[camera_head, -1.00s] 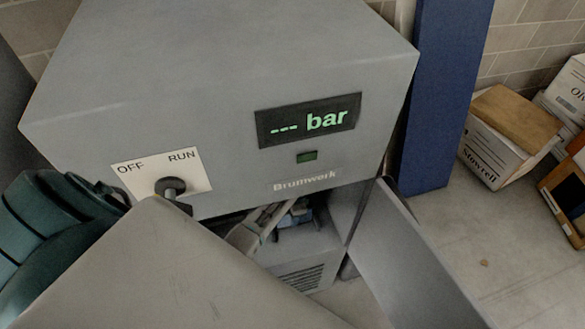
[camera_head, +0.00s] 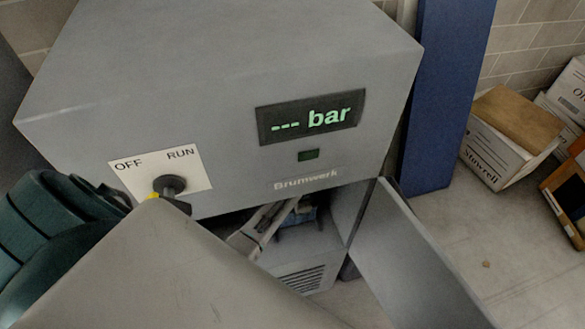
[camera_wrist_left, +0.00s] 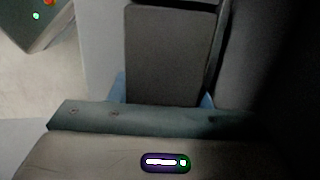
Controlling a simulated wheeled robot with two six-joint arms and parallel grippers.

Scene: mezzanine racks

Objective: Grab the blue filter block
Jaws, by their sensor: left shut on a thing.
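The blue filter block (camera_head: 309,215) is inside the open lower compartment of the grey Brumwerk machine (camera_head: 230,90). Only a small blue part shows in the head view. In the left wrist view, blue edges (camera_wrist_left: 207,101) show on both sides of a dark finger. My left gripper (camera_head: 290,222) reaches into the compartment and is shut on the block. The machine's upper housing and my own arm hide most of the grip. My right gripper is in neither view.
The machine's grey door (camera_head: 415,265) stands open right of the compartment. A blue post (camera_head: 440,100) rises behind it. A Stowrell box (camera_head: 495,150) and other boxes stand on the floor at right. The floor between is mostly clear.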

